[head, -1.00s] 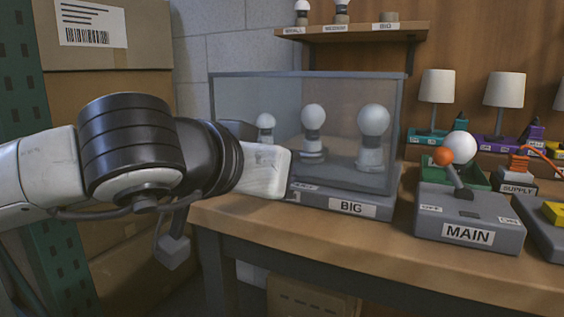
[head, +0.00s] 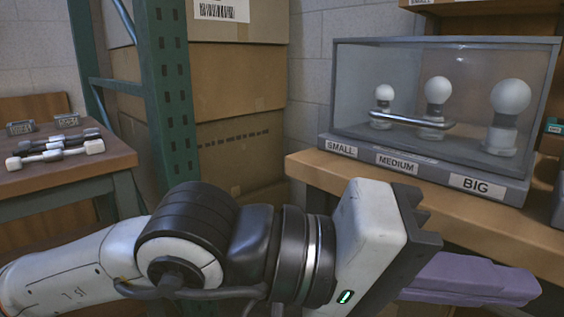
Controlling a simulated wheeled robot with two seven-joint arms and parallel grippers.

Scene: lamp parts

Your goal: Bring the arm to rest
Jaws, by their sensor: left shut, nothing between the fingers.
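My left arm comes in from the lower left and stretches across the front of the picture. Its left gripper (head: 425,225), with a white body and black end plate, is in front of the bench's left corner, below the glass case. I see nothing held in it. A pale purple blocky piece (head: 475,279) shows just right of and below the end plate; I cannot tell whether it belongs to the gripper. My right arm and gripper are not in view.
The glass case (head: 440,52), labelled SMALL, MEDIUM and BIG, holds three bulbs behind a silver bar (head: 411,120). It stands on the wooden bench (head: 312,165). A green rack post (head: 171,110) and cardboard boxes (head: 240,70) stand behind my arm. A side table (head: 95,165) is at left.

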